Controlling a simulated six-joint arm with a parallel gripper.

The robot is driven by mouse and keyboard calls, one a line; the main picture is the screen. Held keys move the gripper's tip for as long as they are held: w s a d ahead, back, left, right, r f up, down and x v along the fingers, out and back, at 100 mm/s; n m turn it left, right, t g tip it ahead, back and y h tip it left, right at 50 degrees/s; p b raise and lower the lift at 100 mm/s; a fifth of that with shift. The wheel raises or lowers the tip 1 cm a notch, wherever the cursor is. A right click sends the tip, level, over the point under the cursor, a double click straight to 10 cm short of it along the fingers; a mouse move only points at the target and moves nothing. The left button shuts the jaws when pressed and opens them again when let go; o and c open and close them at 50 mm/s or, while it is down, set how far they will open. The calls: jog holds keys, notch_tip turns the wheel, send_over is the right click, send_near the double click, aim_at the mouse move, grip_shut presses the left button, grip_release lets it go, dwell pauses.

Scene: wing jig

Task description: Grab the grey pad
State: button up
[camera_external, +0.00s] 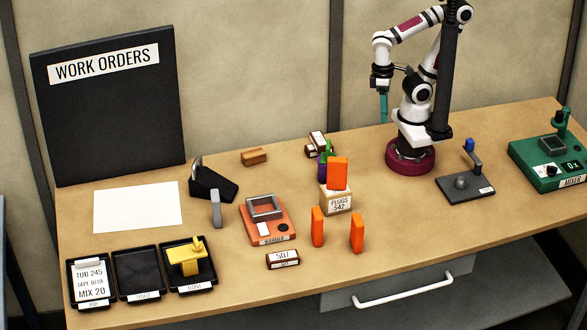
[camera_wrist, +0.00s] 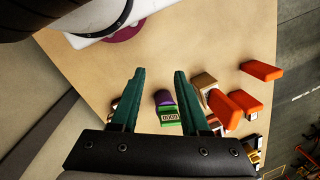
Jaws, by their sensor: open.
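A small light-grey upright piece (camera_external: 216,209), which looks like the grey pad, stands on the table in the external view, left of the orange warmer and in front of a black angular holder (camera_external: 212,184). I cannot make it out in the wrist view. My gripper (camera_external: 383,108) has teal fingers pointing down, high above the back of the table near my base, well to the right of the grey piece. In the wrist view my gripper (camera_wrist: 159,73) has its fingers apart with nothing between them.
Orange blocks (camera_external: 317,227) stand at mid-table, one on a FLUGS box (camera_external: 336,202). A purple-and-green item (camera_wrist: 166,105) lies beyond my fingers. The warmer (camera_external: 283,231) stands right of the grey piece, trays (camera_external: 139,297) at front left. A green mixer (camera_external: 545,170) is far right.

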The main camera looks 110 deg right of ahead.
jog(key=shift+o, duration=0.2)
jog(key=o, duration=0.8)
jog(key=shift+o, duration=0.2)
jog(key=w+d+n+h, duration=0.8)
jog(key=w+d+n, duration=0.1)
jog(key=d, duration=0.3)
jog(key=w+n+t+h, duration=0.3)
jog(key=w+n+t, duration=0.1)
jog(key=w+n, duration=0.5)
jog(key=w+a+n+t, duration=0.35)
jog(key=w+n, duration=0.25)
jog(key=w, duration=0.4)
jog(key=n+t+y, duration=0.6)
jog(key=n+y, duration=0.1)
jog(key=n, duration=0.9)
send_near(216, 209)
jog(key=w+d, duration=0.4)
jog(key=w, duration=0.2)
jog(key=shift+w+f, duration=0.25)
jog(key=shift+f, duration=0.1)
